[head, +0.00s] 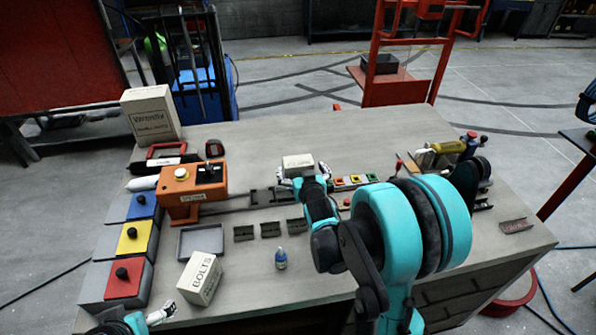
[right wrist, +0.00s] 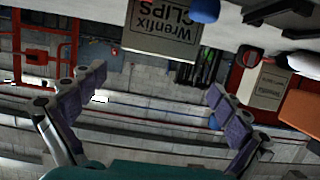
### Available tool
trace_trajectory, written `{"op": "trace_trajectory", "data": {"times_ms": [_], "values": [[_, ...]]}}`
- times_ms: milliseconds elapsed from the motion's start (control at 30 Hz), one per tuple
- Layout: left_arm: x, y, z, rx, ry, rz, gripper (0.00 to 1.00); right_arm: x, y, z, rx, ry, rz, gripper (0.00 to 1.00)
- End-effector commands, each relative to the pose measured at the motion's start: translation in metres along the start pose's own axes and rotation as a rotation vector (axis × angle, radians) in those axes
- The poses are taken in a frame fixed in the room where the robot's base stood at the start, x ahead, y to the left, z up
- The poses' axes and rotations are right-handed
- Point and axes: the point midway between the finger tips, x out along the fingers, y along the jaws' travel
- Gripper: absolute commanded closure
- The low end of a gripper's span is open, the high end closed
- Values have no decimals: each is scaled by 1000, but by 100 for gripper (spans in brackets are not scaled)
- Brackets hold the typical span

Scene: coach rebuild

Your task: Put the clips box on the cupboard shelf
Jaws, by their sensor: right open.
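The clips box (head: 298,161) is a small pale box on the workbench near its middle. In the right wrist view the clips box (right wrist: 163,28) shows its "Wrenfix CLIPS" lettering near the top edge, beyond the fingers. My right gripper (head: 304,178) is open, at the near side of the box, with a finger towards each side of it. Its two spread fingers show in the right wrist view (right wrist: 155,92) with nothing between them. My left gripper (head: 150,319) is partly in view at the bottom left; its opening is unclear. I cannot make out a cupboard shelf.
Tools stand at the right. A red trolley (head: 395,88) is behind.

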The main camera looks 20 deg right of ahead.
Motion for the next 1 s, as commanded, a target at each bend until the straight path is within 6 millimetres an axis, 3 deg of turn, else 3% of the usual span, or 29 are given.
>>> {"op": "trace_trajectory", "data": {"times_ms": [367,600,833,867,1000], "values": [[10,0,7,0,0,0,0,38,3,7,1,1,1,0],[20,0,14,0,0,0,0,73,5,11,0,0,1,0],[19,0,14,0,0,0,0,76,5,10,0,0,1,0],[19,0,14,0,0,0,0,76,5,10,0,0,1,3],[19,0,14,0,0,0,0,76,5,10,0,0,1,40]]}}
